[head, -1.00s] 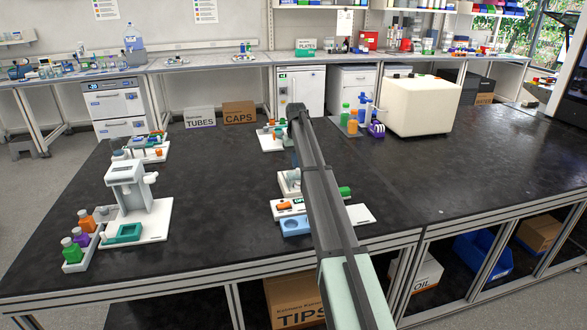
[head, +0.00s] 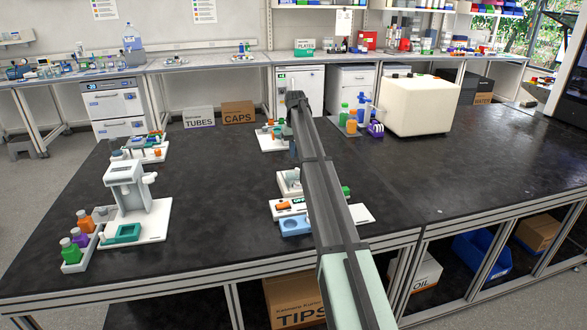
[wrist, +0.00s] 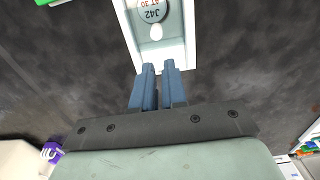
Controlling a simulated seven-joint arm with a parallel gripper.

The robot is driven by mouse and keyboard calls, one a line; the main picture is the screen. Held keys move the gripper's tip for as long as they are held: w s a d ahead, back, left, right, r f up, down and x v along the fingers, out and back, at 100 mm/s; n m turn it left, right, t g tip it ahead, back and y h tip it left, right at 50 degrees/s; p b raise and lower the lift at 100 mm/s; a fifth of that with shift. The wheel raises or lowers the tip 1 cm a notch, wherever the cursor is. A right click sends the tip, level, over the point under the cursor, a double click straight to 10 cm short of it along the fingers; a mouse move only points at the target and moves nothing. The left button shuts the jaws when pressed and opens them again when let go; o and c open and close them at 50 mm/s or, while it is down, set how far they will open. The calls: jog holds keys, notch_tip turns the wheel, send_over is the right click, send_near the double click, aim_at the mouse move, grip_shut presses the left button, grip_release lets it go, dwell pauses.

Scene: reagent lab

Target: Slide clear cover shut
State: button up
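I cannot make out the clear cover in either view. In the wrist view, a white tray-like device (wrist: 176,52) carries a round grey label marked J42 and a small white oval. My gripper (wrist: 158,68) has its two blue fingers close together over the near end of this device, with a narrow gap between them. Whether they touch it or hold something thin is unclear.
Along the arm on the black bench stand a white station (head: 270,142) behind and a white device with a blue block (head: 294,225) in front. A white press-like instrument (head: 128,186) and bottle rack stand left. A cream box (head: 422,106) stands right.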

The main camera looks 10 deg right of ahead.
aim_at(297, 175)
jog(key=o, duration=0.5)
jog(key=shift+n+t, duration=0.3)
jog(key=shift+n, duration=0.3)
jog(key=r, duration=0.3)
jog(key=s+r, duration=0.1)
jog(key=r, duration=0.3)
jog(key=shift+s+d+r, duration=0.1)
jog(key=shift+s+r, duration=0.05)
jog(key=shift+s, duration=0.05)
jog(key=f+n, duration=0.2)
jog(key=f, duration=0.2)
jog(key=s+f+n, duration=0.1)
jog(key=f+n, duration=0.2)
jog(key=f, duration=0.2)
jog(key=f+n, duration=0.2)
jog(key=f, duration=0.2)
jog(key=shift+s+f+n, duration=0.2)
jog(key=shift+n, duration=0.2)
jog(key=shift+c, duration=0.3)
grip_shut()
